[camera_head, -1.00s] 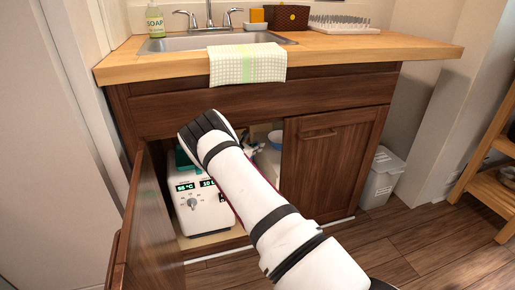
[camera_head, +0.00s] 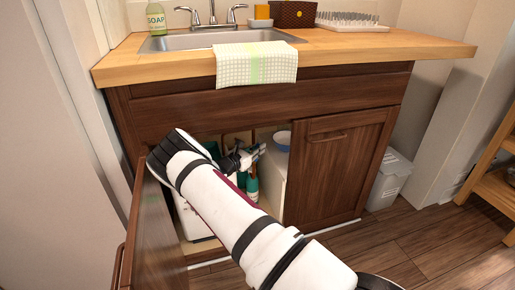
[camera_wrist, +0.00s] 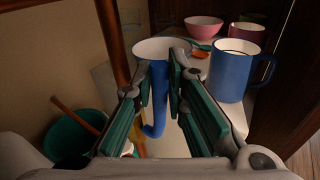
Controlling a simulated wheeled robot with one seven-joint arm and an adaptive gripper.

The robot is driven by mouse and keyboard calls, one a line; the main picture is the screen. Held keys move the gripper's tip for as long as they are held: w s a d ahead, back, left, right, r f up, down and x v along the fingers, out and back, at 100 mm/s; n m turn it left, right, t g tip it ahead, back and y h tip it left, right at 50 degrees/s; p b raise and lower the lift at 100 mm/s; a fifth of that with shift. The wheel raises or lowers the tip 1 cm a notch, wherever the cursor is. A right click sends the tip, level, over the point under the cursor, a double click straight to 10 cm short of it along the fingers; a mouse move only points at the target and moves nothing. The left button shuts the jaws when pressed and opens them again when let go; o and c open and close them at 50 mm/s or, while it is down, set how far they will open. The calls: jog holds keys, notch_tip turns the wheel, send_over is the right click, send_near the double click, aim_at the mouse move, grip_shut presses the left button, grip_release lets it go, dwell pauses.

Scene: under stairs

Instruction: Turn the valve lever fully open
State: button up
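A blue bar that looks like the valve lever (camera_wrist: 157,100) stands roughly upright in the wrist view, with a hooked lower end. My gripper (camera_wrist: 160,80) has its two teal-padded fingers on either side of this lever. Narrow gaps seem to show between the fingertips and the lever, so I do not see it clamped. A copper-coloured pipe (camera_wrist: 115,50) runs just left of the gripper; the valve body is hidden. In the head view my gripper (camera_head: 252,155) is inside the open sink cabinet, pointing right, and the lever cannot be made out.
The open cabinet door (camera_head: 155,225) stands close left of my arm. In the wrist view, a blue mug (camera_wrist: 233,72) stands close right of the gripper, with a pink bowl (camera_wrist: 203,28) behind.

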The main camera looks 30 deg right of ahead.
jog(key=o, duration=0.3)
jog(key=v, duration=0.8)
jog(key=shift+c, duration=0.4)
